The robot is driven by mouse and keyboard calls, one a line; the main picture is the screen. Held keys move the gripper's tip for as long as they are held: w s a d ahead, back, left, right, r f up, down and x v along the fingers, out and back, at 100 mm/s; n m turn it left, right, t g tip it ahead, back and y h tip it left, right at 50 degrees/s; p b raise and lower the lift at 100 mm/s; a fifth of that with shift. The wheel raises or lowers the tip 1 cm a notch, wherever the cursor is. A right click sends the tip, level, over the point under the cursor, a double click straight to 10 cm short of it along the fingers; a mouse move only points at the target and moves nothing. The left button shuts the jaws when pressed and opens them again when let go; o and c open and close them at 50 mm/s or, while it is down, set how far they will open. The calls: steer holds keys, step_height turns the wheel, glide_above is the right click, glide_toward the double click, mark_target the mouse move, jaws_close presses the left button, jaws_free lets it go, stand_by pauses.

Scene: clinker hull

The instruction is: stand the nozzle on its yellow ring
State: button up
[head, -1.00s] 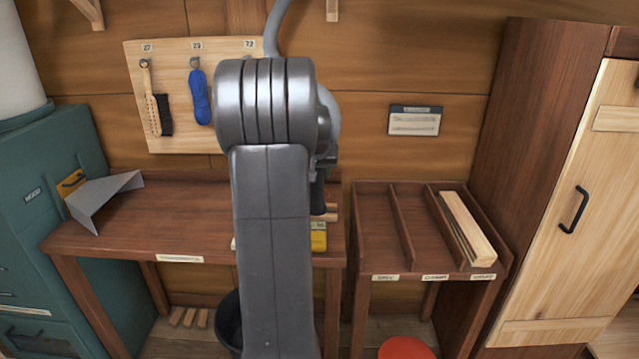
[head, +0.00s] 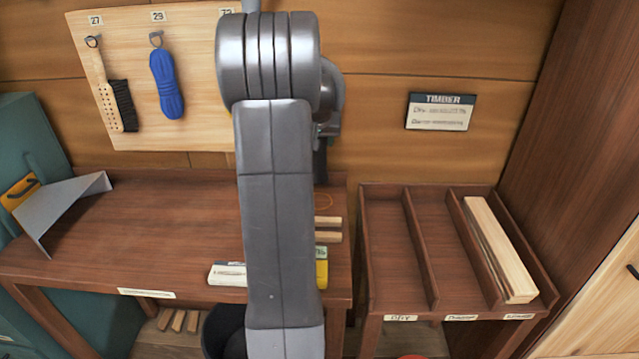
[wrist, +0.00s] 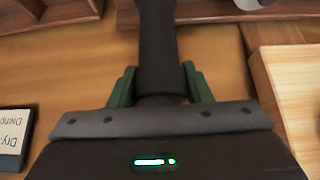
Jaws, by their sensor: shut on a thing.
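My gripper (wrist: 159,72) shows in the wrist view with its two green fingers closed on a dark, round-bodied thing, which looks like the nozzle (wrist: 157,42). The nozzle reaches away from the fingers toward the top of that view. No yellow ring shows on it there. In the head view my own arm hides most of the gripper. A narrow dark part of the nozzle (head: 319,166) shows just right of the arm, above the back of the bench.
The wooden bench (head: 130,225) has clear room at left, with a grey angled sheet (head: 62,212) at its end. Small wood blocks (head: 328,229) and a yellow item (head: 321,272) lie partly behind my arm. A timber rack (head: 420,250) stands right. A dark bucket (head: 222,332) is below.

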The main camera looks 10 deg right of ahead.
step_height(320, 180, down, 8)
steer(key=shift+f+p, duration=0.2)
steer(key=shift+p, duration=0.15)
steer(key=shift+f, duration=0.1)
steer(key=o, duration=1)
steer(key=shift+f, duration=0.15)
steer(key=shift+c, duration=0.2)
steer(key=o, duration=0.4)
steer(key=shift+o, duration=0.2)
steer(key=shift+r, duration=0.35)
steer(key=b+v, duration=0.1)
steer(key=v, duration=1.1)
steer(key=shift+f, duration=0.2)
